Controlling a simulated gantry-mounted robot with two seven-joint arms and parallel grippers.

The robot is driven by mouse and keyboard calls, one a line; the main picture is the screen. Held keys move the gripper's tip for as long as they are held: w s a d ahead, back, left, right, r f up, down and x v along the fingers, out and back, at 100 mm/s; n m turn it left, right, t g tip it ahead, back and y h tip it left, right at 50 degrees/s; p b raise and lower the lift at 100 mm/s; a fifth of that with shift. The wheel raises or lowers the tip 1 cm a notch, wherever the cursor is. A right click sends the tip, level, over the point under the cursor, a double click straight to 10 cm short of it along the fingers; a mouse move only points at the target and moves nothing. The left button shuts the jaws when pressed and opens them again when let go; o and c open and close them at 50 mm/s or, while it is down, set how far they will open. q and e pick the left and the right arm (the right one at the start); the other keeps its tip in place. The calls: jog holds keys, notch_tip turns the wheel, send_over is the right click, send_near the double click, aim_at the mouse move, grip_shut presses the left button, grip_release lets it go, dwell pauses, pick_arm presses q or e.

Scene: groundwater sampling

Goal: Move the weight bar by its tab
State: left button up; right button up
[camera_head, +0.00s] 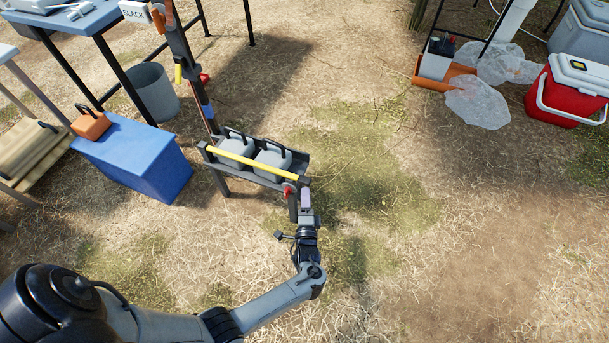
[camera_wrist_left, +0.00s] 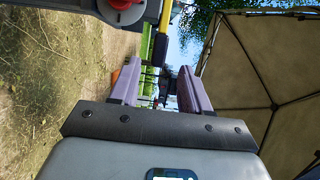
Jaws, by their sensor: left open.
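A yellow bar (camera_head: 250,164) lies across the front of a low dark rack (camera_head: 222,169) that holds two grey weights (camera_head: 236,147) (camera_head: 272,161) with black handles. Its yellow length also shows at the top of the left wrist view (camera_wrist_left: 168,17), with a dark part below it. I cannot make out clearly which part is the tab. My left gripper (camera_head: 305,196) is at the rack's right end, beside the bar's end. In the left wrist view, its two purple fingers (camera_wrist_left: 157,84) are apart, with nothing held between them. My right gripper is not in view.
A red knob (camera_head: 288,189) sits at the rack's right end. A blue box (camera_head: 135,160) with an orange case (camera_head: 91,124) and a grey bucket (camera_head: 154,94) stand to the left. A red cooler (camera_head: 560,98) is far right. The straw ground right of the rack is clear.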

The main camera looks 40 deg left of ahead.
aim_at(304, 176)
pick_arm(q)
jog(key=b+x, duration=0.4)
jog(key=x, duration=0.4)
jog(key=shift+f, duration=0.15)
jog(key=shift+w+a, duration=0.4)
jog(key=shift+a, duration=0.15)
jog(key=shift+w, duration=0.1)
jog(key=shift+c, duration=0.5)
grip_shut()
